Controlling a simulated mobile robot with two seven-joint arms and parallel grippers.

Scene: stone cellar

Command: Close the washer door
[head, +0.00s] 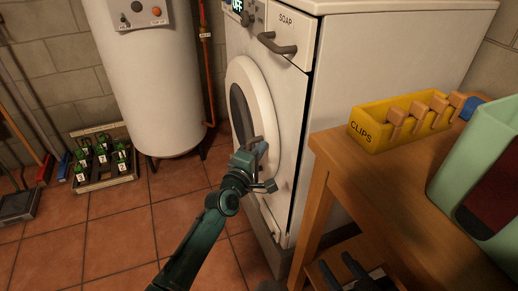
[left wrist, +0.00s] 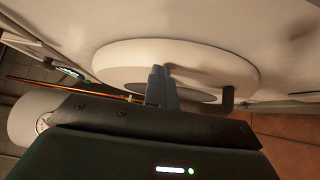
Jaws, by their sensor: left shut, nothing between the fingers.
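The white washer (head: 285,110) stands in the middle of the head view with its front facing left. Its round white door (head: 262,88), with a dark glass centre, lies close to the front panel. I cannot tell whether it is fully latched. My left gripper (head: 261,148) is shut and empty, at the lower middle of the door. In the left wrist view the shut fingers (left wrist: 160,72) overlap the door (left wrist: 115,58). A dark door handle (left wrist: 228,98) is to their right. Whether the fingertips touch the door is unclear. My right gripper is not in view.
A wooden table (head: 375,195) stands right of the washer, carrying a yellow clips box (head: 372,141) and a green bin (head: 470,150). A white boiler (head: 150,80) and a bottle crate (head: 104,180) stand left. Tiled floor (head: 120,230) before the washer is clear.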

